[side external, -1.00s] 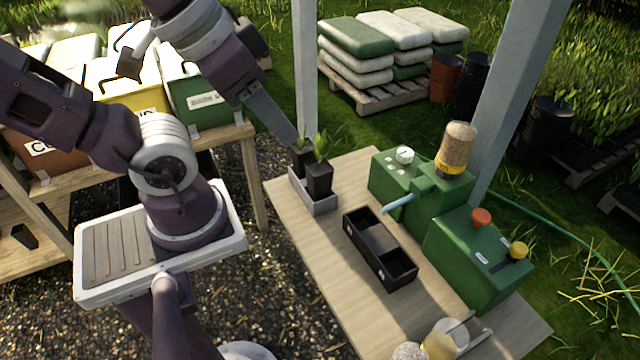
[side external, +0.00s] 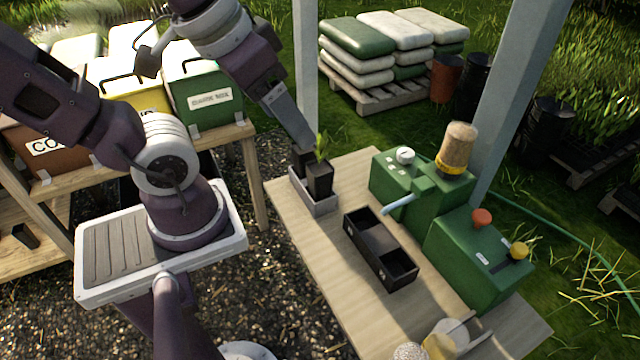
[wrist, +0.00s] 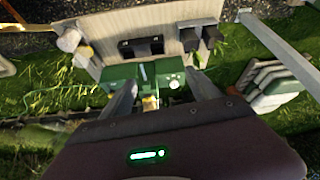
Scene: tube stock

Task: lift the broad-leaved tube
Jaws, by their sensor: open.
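Two dark square plant tubes stand in a small grey tray (side external: 318,206) at the far left corner of the bench. The nearer tube (side external: 320,181) carries an upright green plant; the other tube (side external: 299,163) is behind it, its plant hidden by my gripper. I cannot tell for sure which is the broad-leaved tube. Both tubes show small at the top of the wrist view, one on the right (wrist: 210,33) and one on the left (wrist: 190,39).
A black divided tray (side external: 379,248) lies mid-bench. Green machines with a cork-topped cylinder (side external: 457,150) and a red knob (side external: 481,217) line the right side. A grey post (side external: 306,70) rises behind the tubes. Bare bench (side external: 330,262) lies at the front left.

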